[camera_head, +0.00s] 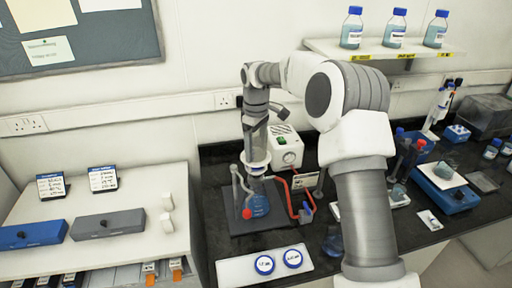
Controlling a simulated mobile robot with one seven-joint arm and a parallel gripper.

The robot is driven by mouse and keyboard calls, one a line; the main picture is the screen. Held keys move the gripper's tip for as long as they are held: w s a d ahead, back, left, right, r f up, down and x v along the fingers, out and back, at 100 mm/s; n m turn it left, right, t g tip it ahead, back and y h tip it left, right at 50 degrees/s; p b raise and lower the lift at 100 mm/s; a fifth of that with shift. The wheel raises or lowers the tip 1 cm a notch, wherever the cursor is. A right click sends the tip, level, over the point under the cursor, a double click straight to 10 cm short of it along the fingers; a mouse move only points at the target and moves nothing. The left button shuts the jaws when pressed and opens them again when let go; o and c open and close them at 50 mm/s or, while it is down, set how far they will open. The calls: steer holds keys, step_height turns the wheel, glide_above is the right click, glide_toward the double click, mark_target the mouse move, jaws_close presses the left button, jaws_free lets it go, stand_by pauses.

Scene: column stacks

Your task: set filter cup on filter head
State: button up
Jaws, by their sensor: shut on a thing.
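My gripper (256,150) points down over the glass flask (257,206) on the dark bench. It is shut on the filter cup (257,165), a small pale rimmed piece at its tips. The flask holds blue liquid. The filter head at the flask's top is mostly hidden behind the cup and gripper. The cup is right above or at the head; I cannot tell whether they touch.
A red hose (289,205) curves right of the flask, in front of a white pump box (286,148). A white shelf unit (140,205) stands left. Reagent bottles (396,28) stand on the upper shelf.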

mark_target(256, 135)
steer(key=shift+f, duration=0.1)
stand_by(0.3)
steer(key=o, duration=1.2)
steer(key=shift+r+p, duration=1.85)
steer(key=shift+r, duration=2.7)
